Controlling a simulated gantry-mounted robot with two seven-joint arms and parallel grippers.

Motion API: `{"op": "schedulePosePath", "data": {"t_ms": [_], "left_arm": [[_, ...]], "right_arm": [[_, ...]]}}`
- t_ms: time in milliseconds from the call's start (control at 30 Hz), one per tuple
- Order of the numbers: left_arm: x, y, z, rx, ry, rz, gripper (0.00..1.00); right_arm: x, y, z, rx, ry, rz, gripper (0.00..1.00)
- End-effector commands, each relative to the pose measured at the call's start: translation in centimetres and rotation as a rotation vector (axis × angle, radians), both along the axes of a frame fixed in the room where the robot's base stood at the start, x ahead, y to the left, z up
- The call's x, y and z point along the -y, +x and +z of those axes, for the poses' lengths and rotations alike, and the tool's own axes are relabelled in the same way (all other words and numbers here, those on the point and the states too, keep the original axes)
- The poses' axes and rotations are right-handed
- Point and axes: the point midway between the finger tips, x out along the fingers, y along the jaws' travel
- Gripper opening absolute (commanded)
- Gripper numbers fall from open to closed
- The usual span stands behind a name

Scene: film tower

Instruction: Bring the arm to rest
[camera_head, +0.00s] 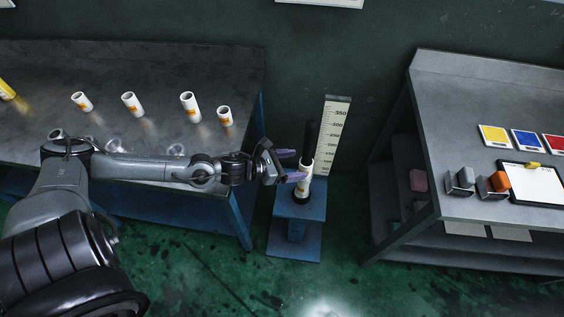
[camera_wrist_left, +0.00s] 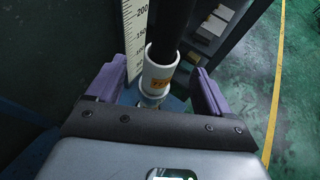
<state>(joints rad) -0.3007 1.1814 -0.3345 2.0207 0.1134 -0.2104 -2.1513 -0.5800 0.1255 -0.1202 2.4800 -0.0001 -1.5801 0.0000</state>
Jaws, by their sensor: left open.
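My left gripper (camera_head: 291,165) has purple fingers and is open at the measuring stand (camera_head: 297,210) in the middle of the head view. A white cylinder with an orange label (camera_wrist_left: 158,72) sits on this stand, around or below a black rod (camera_wrist_left: 174,22). In the left wrist view the cylinder is between the two spread fingers, with a gap on each side. It also shows beside the fingertips in the head view (camera_head: 304,184). A scale board with numbers (camera_head: 333,135) stands upright behind it. My right gripper is out of view.
Several white cylinders with orange labels, such as this one (camera_head: 190,107), stand on the left metal table (camera_head: 200,65). A grey workbench (camera_head: 460,95) on the right holds coloured cards (camera_head: 528,140), small blocks (camera_head: 501,181) and a clipboard (camera_head: 533,188). Green floor lies between.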

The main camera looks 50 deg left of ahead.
Motion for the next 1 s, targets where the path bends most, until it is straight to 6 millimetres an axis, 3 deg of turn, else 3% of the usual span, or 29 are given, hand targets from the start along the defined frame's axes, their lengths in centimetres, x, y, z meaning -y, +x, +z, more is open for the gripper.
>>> {"op": "schedulePosePath", "data": {"t_ms": [333, 1000], "left_arm": [[-0.9, -2.9, 1.4, -0.002, 0.0, -0.002, 0.8], [-1.1, -3.4, 1.6, 0.001, -0.001, -0.001, 0.8]], "right_arm": [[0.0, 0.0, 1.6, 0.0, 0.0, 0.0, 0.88], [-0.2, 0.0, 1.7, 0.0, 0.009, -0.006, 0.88]]}}
